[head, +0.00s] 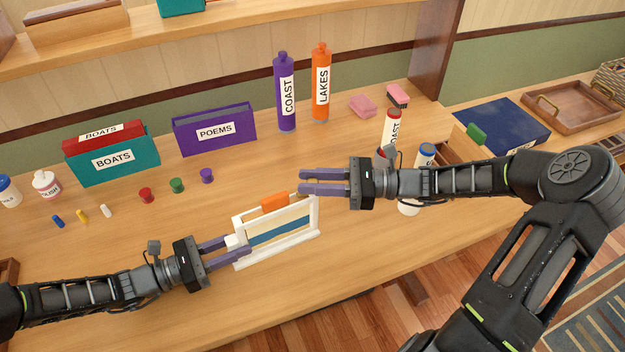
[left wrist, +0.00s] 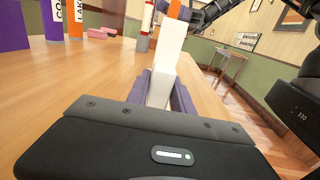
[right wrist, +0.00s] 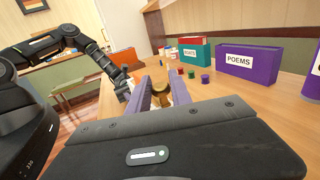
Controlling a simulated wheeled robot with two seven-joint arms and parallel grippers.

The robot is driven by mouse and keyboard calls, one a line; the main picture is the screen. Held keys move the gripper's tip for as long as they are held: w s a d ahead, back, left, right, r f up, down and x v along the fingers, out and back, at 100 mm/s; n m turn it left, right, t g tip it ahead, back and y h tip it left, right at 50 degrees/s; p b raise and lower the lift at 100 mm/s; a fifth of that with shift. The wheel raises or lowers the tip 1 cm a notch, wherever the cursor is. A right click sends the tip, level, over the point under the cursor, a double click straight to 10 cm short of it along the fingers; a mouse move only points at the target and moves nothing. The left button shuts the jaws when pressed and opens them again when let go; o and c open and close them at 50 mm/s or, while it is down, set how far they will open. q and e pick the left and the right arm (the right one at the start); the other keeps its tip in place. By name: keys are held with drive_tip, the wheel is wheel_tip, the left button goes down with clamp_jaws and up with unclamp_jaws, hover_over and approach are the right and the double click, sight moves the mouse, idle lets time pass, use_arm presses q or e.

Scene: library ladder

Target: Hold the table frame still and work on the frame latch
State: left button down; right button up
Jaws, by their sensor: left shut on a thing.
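The white table frame (head: 318,218) stands upright on the wooden table, with a cream and blue panel inside it. An orange frame latch (head: 275,202) sits on its top edge. My left gripper (head: 232,249) is shut on the frame's left end; the frame's white end shows between the fingers in the left wrist view (left wrist: 168,60). My right gripper (head: 301,182) is open and level, its fingertips just above and to the right of the latch, apart from it in the head view. In the right wrist view a brownish-orange piece shows between its fingers (right wrist: 160,92).
Behind stand a purple POEMS box (head: 240,132), a teal BOATS box (head: 125,163), and purple COAST (head: 285,95) and orange LAKES (head: 320,85) bottles. Small coloured pegs lie at the left. A red-capped bottle (head: 390,130) stands behind my right arm. Table around the frame is clear.

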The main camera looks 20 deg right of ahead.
clamp_jaws()
drive_tip(key=shift+r+m+t+h, duration=0.1)
drive_tip(key=shift+m+t+h, duration=0.2)
drive_tip(key=shift+m+t, duration=0.15)
drive_tip(key=m+t+h, duration=0.2)
drive_tip(key=t, duration=0.1)
drive_tip(key=m+t+h, duration=0.2)
drive_tip(key=t, duration=0.1)
drive_tip(key=shift+a+m+h, duration=0.15)
drive_tip(key=shift+m+h, duration=0.2)
drive_tip(key=shift+h, duration=0.05)
drive_tip(key=shift+m+t+h, duration=0.75)
drive_tip(key=shift+m+h, duration=0.25)
drive_tip(key=shift+h, duration=0.6)
drive_tip(key=shift+o, duration=2.1)
unclamp_jaws()
